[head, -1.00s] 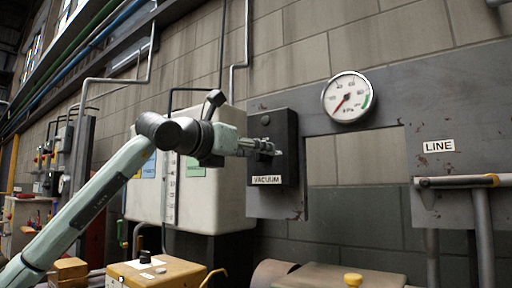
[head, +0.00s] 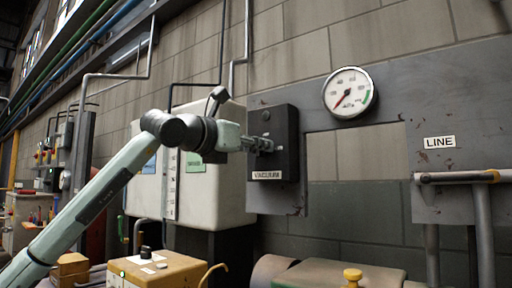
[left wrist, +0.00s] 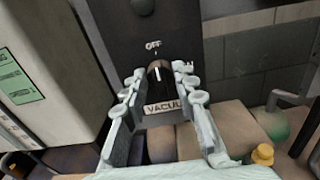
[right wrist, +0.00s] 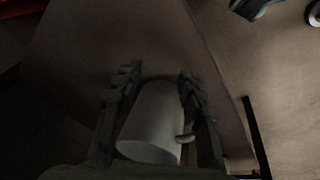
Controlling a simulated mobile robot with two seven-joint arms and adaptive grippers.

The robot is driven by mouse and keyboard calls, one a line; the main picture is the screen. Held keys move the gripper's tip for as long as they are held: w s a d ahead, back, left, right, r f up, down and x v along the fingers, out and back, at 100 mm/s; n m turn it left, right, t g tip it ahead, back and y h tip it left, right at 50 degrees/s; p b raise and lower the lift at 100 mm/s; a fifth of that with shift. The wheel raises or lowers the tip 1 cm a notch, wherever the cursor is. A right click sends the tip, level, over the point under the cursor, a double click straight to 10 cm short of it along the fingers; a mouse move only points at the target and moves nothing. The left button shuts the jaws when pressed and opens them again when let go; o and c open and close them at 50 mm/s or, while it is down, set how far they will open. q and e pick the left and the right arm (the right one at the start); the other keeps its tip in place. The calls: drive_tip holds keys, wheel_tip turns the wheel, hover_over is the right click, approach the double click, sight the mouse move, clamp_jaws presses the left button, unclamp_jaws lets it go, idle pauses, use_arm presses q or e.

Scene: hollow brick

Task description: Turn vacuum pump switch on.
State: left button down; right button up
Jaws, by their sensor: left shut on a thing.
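The vacuum switch is a dark box (head: 285,130) on the grey wall panel, labelled VACUUM (head: 267,175). In the left wrist view its black knob (left wrist: 158,72) has a white line pointing up, close to the OFF mark (left wrist: 153,45). The other mark at right is partly hidden by a finger. My left gripper (head: 262,146) is at the box front, its fingers on both sides of the knob and shut on it. My right gripper (right wrist: 157,80) shows dimly in the right wrist view, fingers apart, with a pale cup-like thing (right wrist: 152,115) between them. Whether it grips it is unclear.
A round gauge (head: 350,93) is up and right of the box. A LINE label (head: 440,142) and pipes are further right. A white cabinet (head: 205,195) stands behind my left arm. A yellow box (head: 175,275) and a yellow knob (head: 352,277) are below.

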drive_tip(key=shift+w+r, duration=0.1)
drive_tip(key=shift+r, duration=0.3)
use_arm(q)
drive_tip(key=m, duration=0.8)
drive_tip(key=m+b, duration=0.1)
drive_tip(key=m, duration=0.8)
drive_tip(key=shift+s+d+f+m, duration=0.1)
drive_tip(key=shift+s+d+m, duration=0.05)
drive_tip(key=shift+m, duration=0.15)
use_arm(e)
drive_tip(key=v, duration=0.3)
drive_tip(key=shift+d, duration=0.25)
drive_tip(key=shift+w, duration=0.1)
use_arm(q)
drive_tip(key=c, duration=1.2)
unclamp_jaws()
